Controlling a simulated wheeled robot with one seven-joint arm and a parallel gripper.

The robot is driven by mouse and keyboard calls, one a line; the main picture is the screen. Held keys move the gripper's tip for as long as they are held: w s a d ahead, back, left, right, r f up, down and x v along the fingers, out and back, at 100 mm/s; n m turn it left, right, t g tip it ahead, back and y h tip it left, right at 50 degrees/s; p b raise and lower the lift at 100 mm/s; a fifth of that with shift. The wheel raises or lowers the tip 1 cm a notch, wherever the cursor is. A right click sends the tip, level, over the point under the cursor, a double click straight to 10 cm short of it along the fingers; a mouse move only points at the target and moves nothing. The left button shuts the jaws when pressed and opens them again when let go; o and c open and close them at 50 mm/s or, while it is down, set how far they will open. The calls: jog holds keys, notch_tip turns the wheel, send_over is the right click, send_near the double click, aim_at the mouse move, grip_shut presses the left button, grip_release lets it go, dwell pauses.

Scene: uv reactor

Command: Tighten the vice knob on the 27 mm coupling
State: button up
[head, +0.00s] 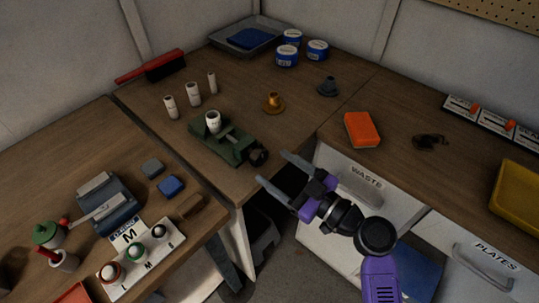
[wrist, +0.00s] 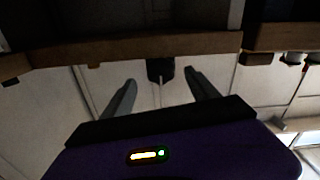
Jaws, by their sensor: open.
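A green vice (head: 232,143) sits near the front edge of the middle bench. A white coupling (head: 213,122) stands upright at its left part. The vice's dark knob (head: 258,157) is at its right end, by the bench edge. My gripper (head: 272,168) is open and empty, just right of and in front of the knob, apart from it. In the wrist view the open fingers (wrist: 160,90) frame a dark round knob (wrist: 160,69) beyond them, with a thin pale bar on it. The coupling does not show in the wrist view.
Several white couplings (head: 193,95) stand behind the vice. An orange cone piece (head: 273,103) and a grey one (head: 328,87) stand further right. An orange block (head: 361,130) lies on the right bench. The waste drawer (head: 369,185) is below it.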

aim_at(262, 160)
jog(key=shift+p+x, duration=0.5)
jog(key=shift+x, duration=2.2)
jog(key=c, duration=1.4)
jog(key=m+b, duration=0.2)
jog(key=m, duration=0.1)
jog(key=shift+f, duration=0.1)
jog(key=shift+m+b, duration=0.65)
jog(key=shift+m, duration=1.75)
